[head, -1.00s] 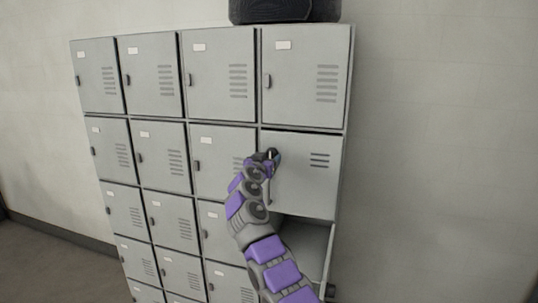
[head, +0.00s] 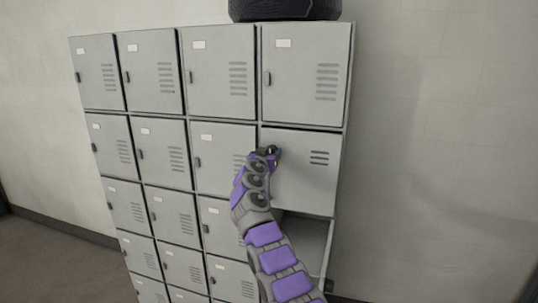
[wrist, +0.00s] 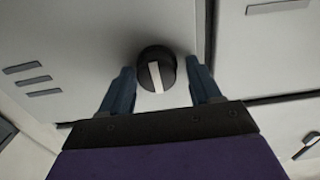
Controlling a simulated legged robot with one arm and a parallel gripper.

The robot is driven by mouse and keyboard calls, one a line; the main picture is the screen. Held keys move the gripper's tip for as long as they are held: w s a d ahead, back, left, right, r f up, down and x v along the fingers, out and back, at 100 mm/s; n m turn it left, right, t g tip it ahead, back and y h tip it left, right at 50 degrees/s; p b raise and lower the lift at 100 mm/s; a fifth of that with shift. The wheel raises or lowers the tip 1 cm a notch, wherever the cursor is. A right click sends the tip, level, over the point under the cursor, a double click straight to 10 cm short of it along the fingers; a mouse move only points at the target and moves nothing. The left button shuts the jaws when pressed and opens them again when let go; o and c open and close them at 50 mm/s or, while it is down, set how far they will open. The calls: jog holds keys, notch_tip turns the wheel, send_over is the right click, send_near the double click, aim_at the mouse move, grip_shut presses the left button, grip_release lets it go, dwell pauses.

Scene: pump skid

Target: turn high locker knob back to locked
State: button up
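The knob (wrist: 157,70) is round and black with a white bar across its face, on a grey locker door (head: 309,184) in the right column, second row from the top. In the wrist view the white bar runs nearly upright, slightly tilted. My gripper (wrist: 160,88) is open, with one blue finger on each side of the knob and a gap visible on both sides. In the head view my gripper (head: 270,155) is at the upper left of that door and hides the knob.
Grey lockers with small dark handles surround the door. Below it is an open compartment (head: 303,240). A black round object (head: 285,10) sits on top of the cabinet. Free wall (head: 430,140) lies to the right.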

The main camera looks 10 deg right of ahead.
jog(key=shift+d, duration=0.1)
jog(key=c, duration=0.8)
jog(key=n+b, duration=0.1)
jog(key=n, duration=0.3)
jog(key=shift+n, duration=0.4)
jog(key=n, duration=0.4)
jog(key=shift+a+r, duration=0.15)
jog(key=shift+a, duration=0.05)
jog(key=n, duration=0.3)
jog(key=n+p, duration=0.1)
jog(key=n, duration=0.1)
jog(key=shift+f+n, duration=0.2)
jog(key=shift+n, duration=0.2)
jog(key=shift+f+n+p, duration=0.15)
jog(key=shift+n+p, duration=0.35)
jog(key=shift+n, duration=1.1)
jog(key=shift+f, duration=0.1)
